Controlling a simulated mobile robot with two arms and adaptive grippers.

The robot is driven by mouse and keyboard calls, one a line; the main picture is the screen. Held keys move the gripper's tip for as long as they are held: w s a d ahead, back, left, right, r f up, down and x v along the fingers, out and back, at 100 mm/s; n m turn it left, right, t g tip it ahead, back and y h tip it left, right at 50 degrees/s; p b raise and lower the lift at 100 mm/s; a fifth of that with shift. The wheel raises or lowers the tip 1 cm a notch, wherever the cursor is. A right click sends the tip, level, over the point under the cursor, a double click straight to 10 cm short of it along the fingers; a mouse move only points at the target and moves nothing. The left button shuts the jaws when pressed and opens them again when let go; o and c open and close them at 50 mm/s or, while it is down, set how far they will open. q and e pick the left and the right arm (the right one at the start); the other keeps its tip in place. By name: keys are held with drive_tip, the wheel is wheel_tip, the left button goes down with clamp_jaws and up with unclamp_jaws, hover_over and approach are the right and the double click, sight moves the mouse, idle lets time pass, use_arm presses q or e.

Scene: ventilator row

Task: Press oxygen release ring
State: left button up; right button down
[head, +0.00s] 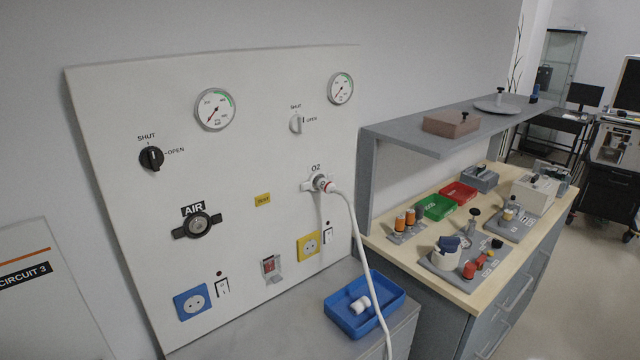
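The O2 outlet (315,183) is on the right half of the white wall panel (130,110), under the label "O2". A white hose (352,225) with a plug (327,186) is seated at it, with a red ring-like part showing at the joint. The release ring itself is too small to make out clearly. The hose curves down in front of the blue tray. A white valve knob (296,124) with "SHUT" and "OPEN" marks is above the outlet. Neither of my grippers is in view.
A dark AIR outlet (198,225) and black valve knob (151,158) are on the panel's left. A blue tray (338,319) with white pieces stands on the grey counter below. A wooden-topped bench (410,257) with a grey shelf (400,136) and several devices stands right.

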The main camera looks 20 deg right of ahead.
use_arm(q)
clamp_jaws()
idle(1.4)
